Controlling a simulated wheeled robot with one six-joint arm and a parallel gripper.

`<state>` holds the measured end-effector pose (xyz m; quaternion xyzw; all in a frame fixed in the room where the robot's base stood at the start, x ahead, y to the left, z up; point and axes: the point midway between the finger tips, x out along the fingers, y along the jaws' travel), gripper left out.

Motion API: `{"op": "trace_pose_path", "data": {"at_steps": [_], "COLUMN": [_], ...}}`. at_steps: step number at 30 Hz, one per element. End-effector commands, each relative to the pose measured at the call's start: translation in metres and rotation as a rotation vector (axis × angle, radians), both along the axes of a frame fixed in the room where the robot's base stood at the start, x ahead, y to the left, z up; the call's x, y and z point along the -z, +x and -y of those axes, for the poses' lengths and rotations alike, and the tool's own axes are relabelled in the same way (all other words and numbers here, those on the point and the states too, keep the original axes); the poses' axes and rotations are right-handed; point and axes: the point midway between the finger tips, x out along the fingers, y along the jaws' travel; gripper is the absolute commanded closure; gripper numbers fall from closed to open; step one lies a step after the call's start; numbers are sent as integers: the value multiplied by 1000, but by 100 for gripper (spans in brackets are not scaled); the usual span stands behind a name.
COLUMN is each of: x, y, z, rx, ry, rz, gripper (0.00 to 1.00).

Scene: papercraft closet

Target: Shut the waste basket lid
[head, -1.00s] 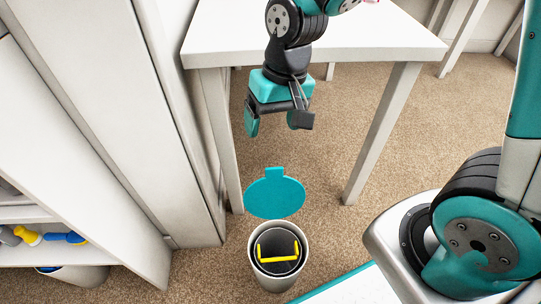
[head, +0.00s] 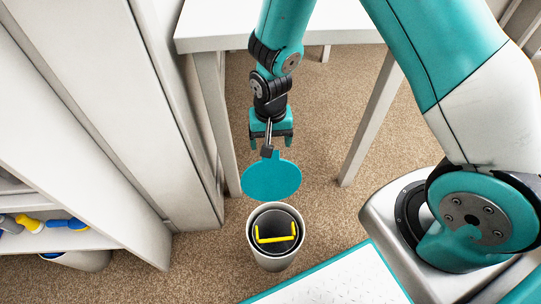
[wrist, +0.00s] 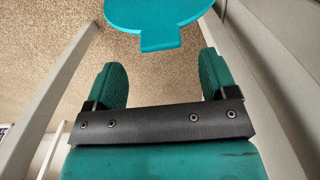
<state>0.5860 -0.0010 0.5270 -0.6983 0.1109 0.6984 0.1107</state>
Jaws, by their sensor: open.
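The waste basket (head: 256,257) is a white round bin with a dark inside and a yellow handle-like piece (head: 275,237) in it. Its teal round lid (head: 271,181) stands open at the far side of the rim, with a tab pointing away from the bin. My gripper (head: 271,146) is open and empty, just behind the lid's tab in the head view. In the wrist view the lid (wrist: 160,14) and its tab (wrist: 160,38) show beyond my two open fingers (wrist: 165,75).
A white table (head: 330,24) stands behind, with its legs on both sides of the lid. A white cabinet (head: 160,110) is at the left, and a shelf with colored tools (head: 62,223) is at lower left. Carpet (head: 325,130) is clear between the table legs.

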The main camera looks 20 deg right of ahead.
Motion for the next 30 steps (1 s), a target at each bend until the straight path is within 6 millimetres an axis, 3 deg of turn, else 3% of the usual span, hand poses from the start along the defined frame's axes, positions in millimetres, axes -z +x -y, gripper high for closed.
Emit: {"op": "trace_pose_path", "data": {"at_steps": [1, 3, 9, 21, 30], "x": [15, 27, 49, 54, 54], "y": [0, 0, 0, 0, 0], "z": [0, 0, 0, 0, 0], "rx": [0, 0, 0, -1, 0], "ry": [-1, 0, 0, 1, 1], "rz": [-3, -2, -1, 0, 0], "gripper": [21, 21, 21, 24, 90]}}
